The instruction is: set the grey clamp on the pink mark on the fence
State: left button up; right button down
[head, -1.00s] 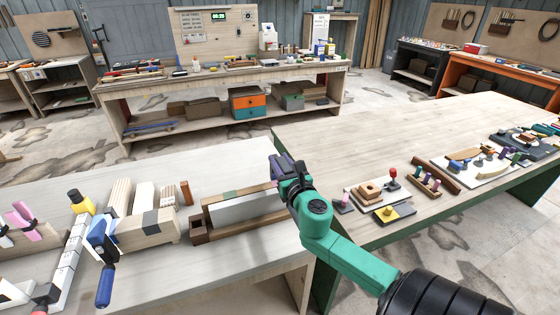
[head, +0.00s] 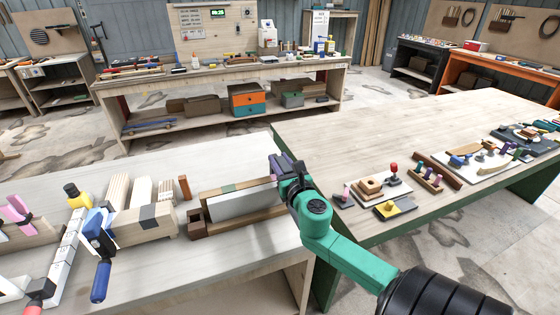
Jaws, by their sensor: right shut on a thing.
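My right gripper (head: 281,167) is over the right end of a long wooden holder on the near left table. It is shut on a dark, purplish-grey thing that appears to be the grey clamp; my gripper hides most of it. The holder, which appears to be the fence (head: 215,190), has wooden rails, an olive-green band and a white panel (head: 243,201) along its front. I see no pink mark on it; its right end is hidden behind my gripper. My left gripper is not in view.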

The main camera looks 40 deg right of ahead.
jog(key=shift+f+b, duration=0.75)
jog(key=shift+f, duration=0.15)
jog(key=shift+f, duration=0.1)
jog(key=shift+f+b, duration=0.4)
jog(key=shift+f, duration=0.05)
jog(key=shift+c, duration=2.4)
grip_release()
jog(key=shift+s+f, duration=0.1)
